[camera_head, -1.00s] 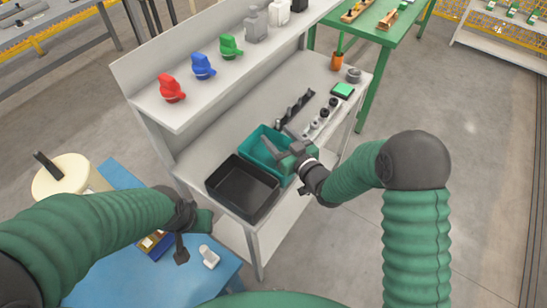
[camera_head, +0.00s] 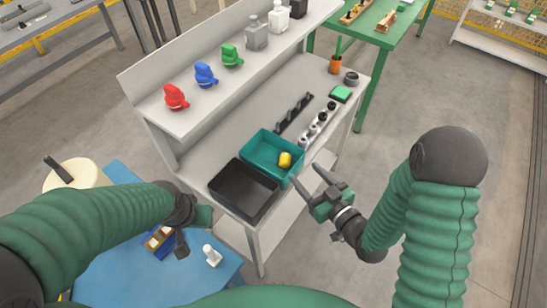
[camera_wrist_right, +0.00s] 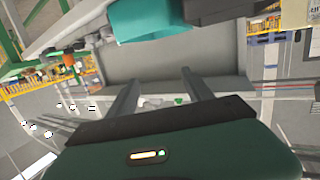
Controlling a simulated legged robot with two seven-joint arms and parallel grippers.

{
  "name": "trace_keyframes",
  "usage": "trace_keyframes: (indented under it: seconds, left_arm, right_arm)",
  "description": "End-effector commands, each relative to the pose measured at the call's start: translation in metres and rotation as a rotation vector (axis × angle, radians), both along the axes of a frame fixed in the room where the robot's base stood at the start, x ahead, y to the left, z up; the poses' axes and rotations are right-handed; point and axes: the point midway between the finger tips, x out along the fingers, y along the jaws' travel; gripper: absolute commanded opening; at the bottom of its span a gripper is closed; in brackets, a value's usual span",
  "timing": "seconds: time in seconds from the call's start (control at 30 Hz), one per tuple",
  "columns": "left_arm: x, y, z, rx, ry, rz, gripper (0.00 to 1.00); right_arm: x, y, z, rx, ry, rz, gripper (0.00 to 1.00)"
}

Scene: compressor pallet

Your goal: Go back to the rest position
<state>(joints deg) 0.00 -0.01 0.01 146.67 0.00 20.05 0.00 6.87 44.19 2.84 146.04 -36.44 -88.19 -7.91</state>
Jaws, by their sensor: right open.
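My right gripper (camera_head: 326,184) is open and empty in the head view, held clear of the bench to the right of the teal bin (camera_head: 258,152). In the right wrist view its two fingers (camera_wrist_right: 168,88) stand apart with nothing between them. My left gripper (camera_head: 190,232) hangs over the blue table at lower left; its jaws are partly hidden and I cannot tell their state. A yellow object (camera_head: 285,159) lies in the teal bin. The teal bin also shows at the top of the right wrist view (camera_wrist_right: 150,22).
A black bin (camera_head: 243,189) stands beside the teal bin on the grey bench (camera_head: 213,150). Red (camera_head: 175,97), blue (camera_head: 205,74) and green (camera_head: 231,55) parts sit on the shelf above. The blue table (camera_head: 140,280) holds a small white part (camera_head: 212,255). Open floor lies right of the bench.

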Motion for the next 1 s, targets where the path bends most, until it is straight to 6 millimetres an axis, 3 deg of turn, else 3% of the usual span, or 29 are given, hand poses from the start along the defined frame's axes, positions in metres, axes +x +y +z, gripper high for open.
trace_keyframes:
  seconds: [0.4,0.47,0.63,0.77,0.83,1.0]
  left_arm:
    - [0.0,0.0,-0.001,0.0,0.001,0.0,0.36]
    - [0.0,0.0,-0.001,0.0,0.001,0.0,0.36]
    - [0.0,0.0,-0.001,0.0,0.0,0.0,0.36]
    - [0.0,0.0,-0.001,0.0,0.0,0.0,0.36]
    - [0.0,0.0,-0.001,0.0,0.0,0.0,0.36]
    - [0.0,0.0,-0.001,0.0,0.0,0.0,0.36]
  right_arm:
    - [0.004,-0.004,-0.006,-0.046,0.037,-0.014,0.59]
    - [0.008,-0.012,-0.012,-0.101,0.088,-0.037,0.59]
    - [0.009,-0.056,-0.033,-0.29,0.341,-0.173,0.59]
    - [-0.015,-0.092,-0.037,-0.37,0.572,-0.303,0.59]
    - [-0.036,-0.107,-0.036,-0.385,0.704,-0.369,0.59]
    - [-0.096,-0.118,-0.024,-0.362,0.994,-0.473,0.59]
